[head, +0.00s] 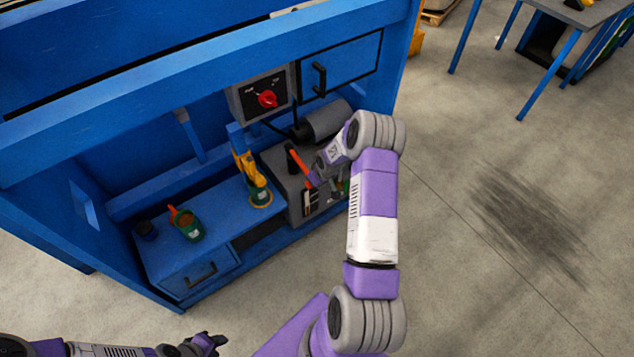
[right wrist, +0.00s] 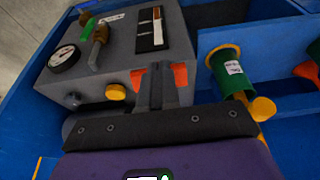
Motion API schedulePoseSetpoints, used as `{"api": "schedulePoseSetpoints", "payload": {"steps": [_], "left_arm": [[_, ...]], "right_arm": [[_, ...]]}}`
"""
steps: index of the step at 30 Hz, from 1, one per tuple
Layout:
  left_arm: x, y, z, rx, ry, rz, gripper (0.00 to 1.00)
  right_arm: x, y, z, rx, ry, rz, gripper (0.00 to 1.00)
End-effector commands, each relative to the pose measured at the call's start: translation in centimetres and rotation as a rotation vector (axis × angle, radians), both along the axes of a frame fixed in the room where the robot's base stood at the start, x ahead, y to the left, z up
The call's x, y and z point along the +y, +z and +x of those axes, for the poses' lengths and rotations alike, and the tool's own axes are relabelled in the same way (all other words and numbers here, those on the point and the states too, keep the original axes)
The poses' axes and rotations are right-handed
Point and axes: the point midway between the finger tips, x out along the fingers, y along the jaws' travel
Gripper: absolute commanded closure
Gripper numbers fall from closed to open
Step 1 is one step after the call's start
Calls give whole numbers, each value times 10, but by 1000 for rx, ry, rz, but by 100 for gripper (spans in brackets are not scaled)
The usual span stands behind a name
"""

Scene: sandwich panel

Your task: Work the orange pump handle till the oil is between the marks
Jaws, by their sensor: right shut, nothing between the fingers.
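The orange pump handle (head: 299,164) rises from the grey pump unit (head: 280,175) in the head view. In the right wrist view, orange pieces of the handle (right wrist: 180,75) show on both sides of my right gripper's fingertips (right wrist: 157,78). The right gripper is shut with nothing between its fingers, close against or just in front of the handle; contact is unclear. A black sight gauge (right wrist: 152,30) with a pale and brown strip sits on the pump unit; I cannot read the oil level against its marks. My left gripper (head: 210,342) is low in the head view, away from the pump, its opening unclear.
A control box with a red knob (head: 267,99) hangs above. A dial (right wrist: 64,57), green-handled valve (right wrist: 88,33) and yellow knob (right wrist: 115,92) are on the unit. A yellow-and-green item (head: 258,190) and green pot (head: 187,226) stand on the blue shelf.

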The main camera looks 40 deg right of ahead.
Motion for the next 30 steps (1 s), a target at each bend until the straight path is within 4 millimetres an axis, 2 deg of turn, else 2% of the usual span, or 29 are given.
{"api": "schedulePoseSetpoints", "payload": {"steps": [1, 2, 9, 18, 24, 30], "left_arm": [[0, 4, 0, 0, 0, 0, 63], [0, 6, 0, 0, 0, 0, 63], [0, 36, 0, 0, 0, 0, 63], [0, 54, 0, 0, 0, 0, 63], [0, 59, 0, 0, 0, 0, 63], [0, 59, 0, 0, 0, 0, 63]], "right_arm": [[0, -3, -10, 24, -5, 5, 100], [1, 1, -10, 23, -4, 5, 100], [10, 47, -10, 1, 13, -3, 100], [17, 97, -55, -3, 11, -4, 100], [19, 113, -69, -5, 12, -4, 100], [20, 115, -72, -6, 13, -3, 100]]}}
